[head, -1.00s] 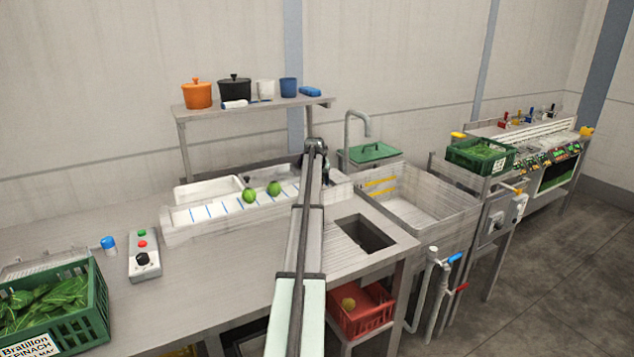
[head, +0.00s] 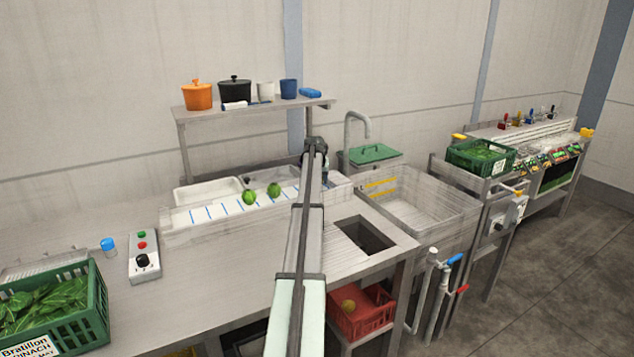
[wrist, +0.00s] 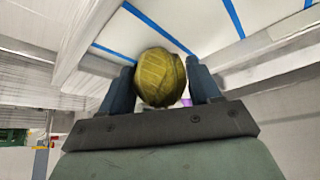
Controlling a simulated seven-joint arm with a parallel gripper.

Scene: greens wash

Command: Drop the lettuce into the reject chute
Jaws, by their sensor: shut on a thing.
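In the wrist view a yellowish-brown lettuce (wrist: 160,77) sits between the two dark fingers of my gripper (wrist: 162,85), which is shut on it. In the head view my arm hides the held lettuce, and the gripper's fingers cannot be made out. Two green lettuces (head: 250,197) and (head: 274,189) lie on the white belt with blue stripes, left of my arm. A dark square opening (head: 365,235) in the bench, right of my arm, looks like the reject chute. A red crate (head: 362,312) with a yellowish lettuce (head: 348,305) in it stands below the opening.
A clear-walled wash basin (head: 415,210) stands right of the opening. A shelf (head: 250,105) with pots and cups rises behind the belt. A control box (head: 144,262) and a green spinach crate (head: 85,318) are at the left. The bench front is clear.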

